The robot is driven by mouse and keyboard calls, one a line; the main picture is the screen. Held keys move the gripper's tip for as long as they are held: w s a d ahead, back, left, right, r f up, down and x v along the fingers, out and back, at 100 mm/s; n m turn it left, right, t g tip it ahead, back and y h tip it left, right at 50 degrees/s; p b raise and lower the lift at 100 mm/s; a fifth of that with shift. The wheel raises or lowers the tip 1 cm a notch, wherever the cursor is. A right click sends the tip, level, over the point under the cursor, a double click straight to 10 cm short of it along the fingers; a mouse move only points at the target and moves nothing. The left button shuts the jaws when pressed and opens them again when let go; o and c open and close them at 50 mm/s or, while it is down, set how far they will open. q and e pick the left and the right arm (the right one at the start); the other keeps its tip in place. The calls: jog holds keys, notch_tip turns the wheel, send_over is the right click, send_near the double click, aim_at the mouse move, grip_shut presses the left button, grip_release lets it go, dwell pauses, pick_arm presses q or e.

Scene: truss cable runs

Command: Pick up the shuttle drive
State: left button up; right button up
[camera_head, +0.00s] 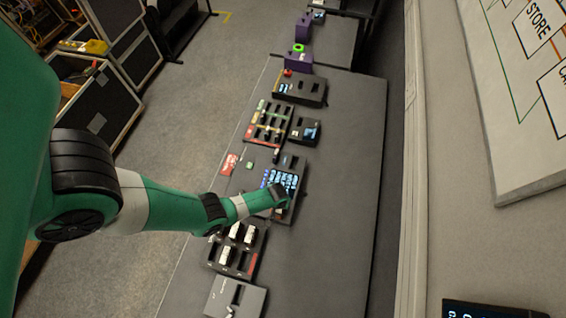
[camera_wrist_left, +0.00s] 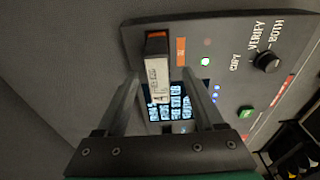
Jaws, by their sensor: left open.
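The shuttle drive appears to be the small block with a white label and orange end (camera_wrist_left: 158,82) in the left wrist view. It sits at a dark copier unit (camera_wrist_left: 222,35) with a screen, a knob and a green button. My left gripper (camera_wrist_left: 161,76) is open, with one finger on each side of the drive; I cannot tell if they touch it. In the head view my left gripper (camera_head: 280,196) is over the copier unit (camera_head: 284,215) and hides the drive there. My right gripper is out of view.
A tray with white-labelled blocks (camera_head: 236,250) and a grey box (camera_head: 236,300) lie nearer on the long dark table (camera_head: 335,200). A slotted rack (camera_head: 268,122), small black units (camera_head: 304,130) and purple stands (camera_head: 299,60) lie farther along. The table's right side is clear.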

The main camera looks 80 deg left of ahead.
pick_arm(q)
jog(key=f+b, duration=0.2)
jog(key=f, duration=0.1)
jog(key=f+b, duration=0.1)
jog(key=shift+w+a+f, duration=0.2)
jog(key=shift+a+f, duration=0.05)
jog(key=shift+f, duration=0.05)
jog(key=shift+r, duration=0.15)
jog(key=shift+c, duration=0.2)
grip_shut()
